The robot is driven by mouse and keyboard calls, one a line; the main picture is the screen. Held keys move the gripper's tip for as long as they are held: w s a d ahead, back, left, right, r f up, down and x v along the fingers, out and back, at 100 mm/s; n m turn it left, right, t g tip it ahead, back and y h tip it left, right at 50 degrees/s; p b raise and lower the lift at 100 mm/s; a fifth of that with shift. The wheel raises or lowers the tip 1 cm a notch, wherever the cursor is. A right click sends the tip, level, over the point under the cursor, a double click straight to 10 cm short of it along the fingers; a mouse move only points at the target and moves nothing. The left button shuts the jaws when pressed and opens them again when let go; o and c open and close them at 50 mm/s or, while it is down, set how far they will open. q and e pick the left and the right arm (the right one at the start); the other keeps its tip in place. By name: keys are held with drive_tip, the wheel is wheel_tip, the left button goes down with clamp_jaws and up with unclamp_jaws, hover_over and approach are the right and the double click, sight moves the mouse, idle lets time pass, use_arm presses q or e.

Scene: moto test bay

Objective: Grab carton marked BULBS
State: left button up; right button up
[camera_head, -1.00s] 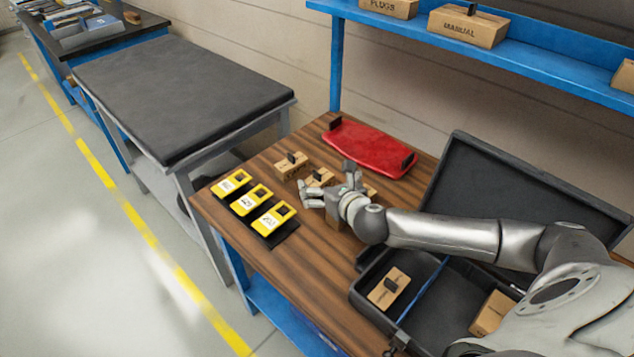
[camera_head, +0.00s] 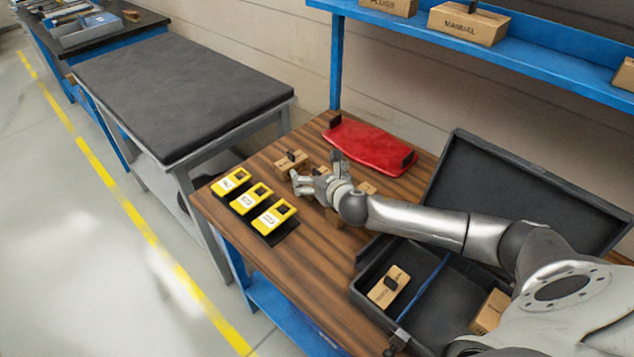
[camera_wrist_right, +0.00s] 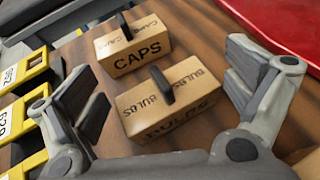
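The carton marked BULBS (camera_wrist_right: 188,102) is a small brown box with a black handle on top. In the right wrist view it stands on the wooden bench between the spread fingers of my right gripper (camera_wrist_right: 163,78), with a gap on both sides. In the head view my right gripper (camera_head: 315,171) is over the carton's place and hides most of it. The right gripper is open and empty. A similar carton marked CAPS (camera_wrist_right: 133,50) stands just beyond; it also shows in the head view (camera_head: 285,166). My left gripper is not in view.
Yellow labelled devices (camera_head: 271,217) line the bench's left edge. A red case (camera_head: 372,147) lies behind the gripper. An open black case (camera_head: 440,305) with cartons inside sits under my right arm. A blue shelf (camera_head: 540,60) with cartons is above.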

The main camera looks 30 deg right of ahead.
drive_tip(key=c, duration=0.5)
drive_tip(key=shift+r, duration=0.1)
drive_tip(key=shift+c, duration=0.2)
